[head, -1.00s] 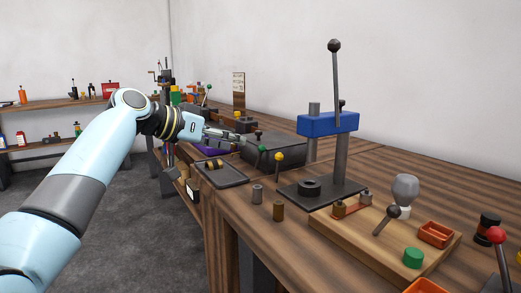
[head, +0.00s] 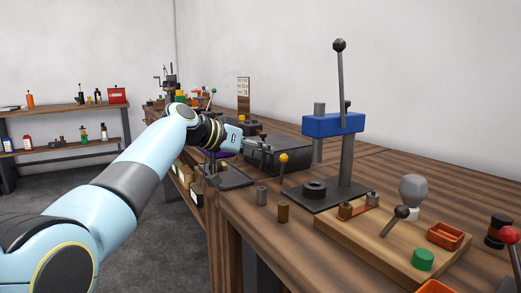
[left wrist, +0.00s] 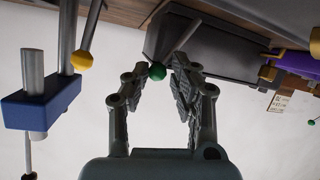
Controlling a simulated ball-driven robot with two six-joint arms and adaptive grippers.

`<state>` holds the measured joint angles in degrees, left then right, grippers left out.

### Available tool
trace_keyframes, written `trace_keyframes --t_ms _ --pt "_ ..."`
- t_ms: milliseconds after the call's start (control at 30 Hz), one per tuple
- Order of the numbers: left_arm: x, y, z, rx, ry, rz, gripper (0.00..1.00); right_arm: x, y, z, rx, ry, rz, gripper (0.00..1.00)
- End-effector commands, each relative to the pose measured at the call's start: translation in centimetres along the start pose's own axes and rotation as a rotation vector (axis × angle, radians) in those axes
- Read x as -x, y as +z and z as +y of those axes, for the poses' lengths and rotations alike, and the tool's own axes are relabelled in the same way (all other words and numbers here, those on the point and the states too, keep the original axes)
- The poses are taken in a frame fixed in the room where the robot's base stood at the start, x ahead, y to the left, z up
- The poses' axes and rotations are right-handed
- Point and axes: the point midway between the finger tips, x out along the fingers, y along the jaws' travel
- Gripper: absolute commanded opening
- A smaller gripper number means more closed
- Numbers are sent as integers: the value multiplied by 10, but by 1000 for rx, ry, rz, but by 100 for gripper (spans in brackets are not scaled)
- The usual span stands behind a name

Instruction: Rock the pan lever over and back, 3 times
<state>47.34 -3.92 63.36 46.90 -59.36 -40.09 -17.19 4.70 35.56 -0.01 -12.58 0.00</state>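A lever with a green ball knob (left wrist: 157,72) rises from a dark grey box (left wrist: 205,40) in the left wrist view. A second lever with a yellow ball knob (head: 283,158) stands beside it; that knob also shows in the left wrist view (left wrist: 82,60). No label shows which one is the pan lever. My left gripper (head: 266,148) is open, at the dark box's near end. In the wrist view its fingers (left wrist: 159,69) stand on either side of the green knob, with gaps visible. In the head view the gripper hides the green knob. My right gripper is out of view.
A blue-topped press with a tall lever (head: 332,125) stands right of my left gripper. A wooden board (head: 375,240) with small parts is nearer on the bench. A dark tray (head: 232,180) lies under my left arm. Shelves (head: 70,107) stand at the far left.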

Motion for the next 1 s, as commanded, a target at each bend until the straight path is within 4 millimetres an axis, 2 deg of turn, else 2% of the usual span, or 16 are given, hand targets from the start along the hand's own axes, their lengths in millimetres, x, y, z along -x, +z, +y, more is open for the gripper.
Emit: trace_keyframes --t_ms 33,133,633,1000 --pt "-1 0 2 2 4 0 12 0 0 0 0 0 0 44" --pt "-1 0 2 2 5 0 0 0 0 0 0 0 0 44" --pt "-1 0 1 29 17 -5 0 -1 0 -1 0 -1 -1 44" --pt "-2 -7 -14 231 92 -48 0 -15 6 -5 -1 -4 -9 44"
